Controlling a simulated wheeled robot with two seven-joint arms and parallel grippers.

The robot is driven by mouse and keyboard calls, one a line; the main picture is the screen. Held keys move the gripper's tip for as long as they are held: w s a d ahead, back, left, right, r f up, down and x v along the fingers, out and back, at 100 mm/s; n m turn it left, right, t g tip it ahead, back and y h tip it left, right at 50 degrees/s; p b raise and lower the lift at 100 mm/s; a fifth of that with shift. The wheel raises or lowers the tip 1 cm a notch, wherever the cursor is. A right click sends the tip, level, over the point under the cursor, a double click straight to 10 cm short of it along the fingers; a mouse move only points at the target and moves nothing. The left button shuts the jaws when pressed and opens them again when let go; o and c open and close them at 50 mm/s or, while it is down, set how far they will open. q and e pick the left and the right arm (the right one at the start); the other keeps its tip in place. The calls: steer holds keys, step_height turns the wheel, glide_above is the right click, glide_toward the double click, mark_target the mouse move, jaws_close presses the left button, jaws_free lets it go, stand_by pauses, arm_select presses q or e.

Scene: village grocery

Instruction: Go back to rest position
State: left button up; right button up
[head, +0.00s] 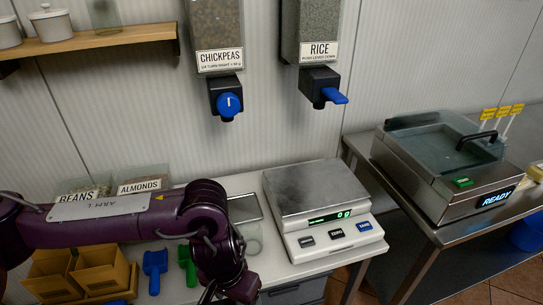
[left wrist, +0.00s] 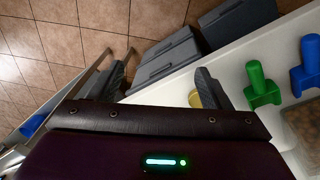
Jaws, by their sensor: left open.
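My left arm reaches in from the left in the head view, over the front of the counter. Its gripper points down at the bottom edge of that view and is mostly cut off. In the left wrist view the left gripper (left wrist: 163,84) is open, its two dark fingers wide apart with nothing held between them. Below the gap are the counter edge, grey drawers (left wrist: 168,62) and floor tiles. A yellow thing (left wrist: 198,101) is partly hidden by the right-hand finger. My right gripper is in neither view.
A scale (head: 322,205) reading near zero stands right of my arm. A blue scoop (head: 155,268) and a green scoop (head: 188,262) lie by the cardboard boxes (head: 103,268). Chickpeas (head: 218,40) and rice (head: 312,35) dispensers hang above. A sealing machine (head: 440,165) stands right.

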arm_select(q)
steer(key=s+d+r+m+h, duration=0.1)
steer(key=s+d+m+h, duration=0.15)
steer(key=d, duration=0.45)
steer(key=s+d+r+m+h, duration=0.1)
steer(key=s+d+m+h, duration=0.15)
steer(key=d, duration=0.55)
steer(key=w+d+r+t+h, duration=0.3)
steer(key=d+r+t+h, duration=0.25)
steer(key=r, duration=0.45)
steer(key=w+a+f+n+t+y, duration=0.1)
steer(key=w+a+n+t+y, duration=0.15)
steer(key=a, duration=0.45)
steer(key=w+a+f+n+t+y, duration=0.1)
steer(key=w+a+f+n+y, duration=0.2)
steer(key=a, duration=0.4)
steer(key=s+a+f+n+g+y, duration=0.1)
steer(key=s+a+f+g+y, duration=0.3)
steer(key=a, duration=0.6)
steer(key=s+a+f+n+g+y, duration=0.2)
steer(key=s+a+f, duration=0.4)
steer(key=a, duration=0.3)
step_height(320, 180, down, 29)
steer(key=s+g, duration=0.1)
steer(key=s+a+f+m+g, duration=0.1)
steer(key=s+a+f, duration=0.2)
steer(key=s+f, duration=1.6)
steer(key=shift+s+a+f, duration=0.15)
steer(key=shift+s, duration=0.5)
